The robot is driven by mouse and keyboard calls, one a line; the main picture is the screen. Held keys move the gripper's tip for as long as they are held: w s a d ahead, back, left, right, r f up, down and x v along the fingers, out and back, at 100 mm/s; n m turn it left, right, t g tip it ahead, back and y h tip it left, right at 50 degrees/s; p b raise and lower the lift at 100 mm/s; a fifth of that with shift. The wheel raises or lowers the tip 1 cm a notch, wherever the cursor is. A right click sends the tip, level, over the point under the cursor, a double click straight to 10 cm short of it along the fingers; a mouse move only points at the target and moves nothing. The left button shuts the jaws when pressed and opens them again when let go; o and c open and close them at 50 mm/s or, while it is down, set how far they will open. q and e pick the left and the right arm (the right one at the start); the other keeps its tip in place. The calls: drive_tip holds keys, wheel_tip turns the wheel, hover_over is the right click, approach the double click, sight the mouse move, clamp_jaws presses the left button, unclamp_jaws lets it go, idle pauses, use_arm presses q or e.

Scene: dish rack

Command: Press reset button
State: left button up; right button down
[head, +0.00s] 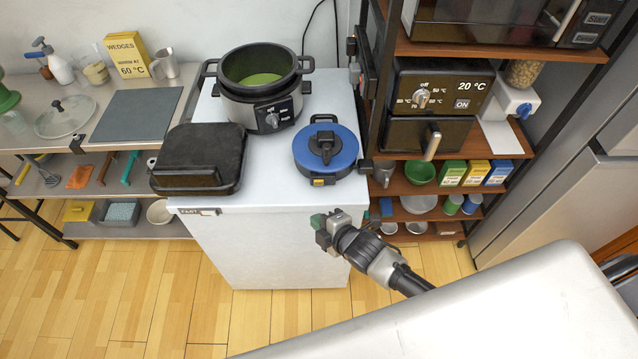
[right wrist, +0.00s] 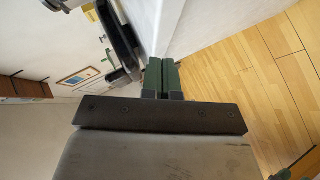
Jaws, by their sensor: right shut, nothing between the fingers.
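I cannot read a reset label on anything in view. A small panel with dark lettering and a pale button or switch (head: 208,211) sits on the upper front left of the white cabinet (head: 262,250). My right gripper (head: 318,221) is in front of the cabinet's right side, below the blue lid, well right of that panel. Its green fingers are shut and empty; they also show close together in the right wrist view (right wrist: 163,76), near a white surface. My left gripper is not in view.
On the cabinet top are a black appliance (head: 200,158), a pot cooker (head: 262,85) and a blue lid (head: 326,150). A shelf at right holds an oven with a dial and ON button (head: 462,103) and a microwave with a Start button (head: 598,18). Wood floor lies clear in front.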

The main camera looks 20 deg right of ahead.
sight(319, 203)
drive_tip(key=w+b, duration=0.1)
drive_tip(key=w, duration=0.1)
drive_tip(key=w+d+b, duration=0.1)
drive_tip(key=w, duration=0.1)
drive_tip(key=w+d+b, duration=0.1)
drive_tip(key=w, duration=0.1)
drive_tip(key=shift+w+f, duration=0.15)
drive_tip(key=shift+w, duration=0.1)
drive_tip(key=shift+w+d, duration=0.1)
drive_tip(key=shift+w, duration=0.35)
idle(1.5)
drive_tip(key=shift+w+d+b, duration=0.1)
drive_tip(key=shift+w+b, duration=0.2)
drive_tip(key=shift+w, duration=0.1)
drive_tip(key=shift+w+d, duration=0.15)
drive_tip(key=shift+w, duration=0.15)
idle(0.5)
idle(0.3)
drive_tip(key=shift+s+a+p, duration=0.25)
drive_tip(key=shift+s+p, duration=0.1)
drive_tip(key=shift+s, duration=0.4)
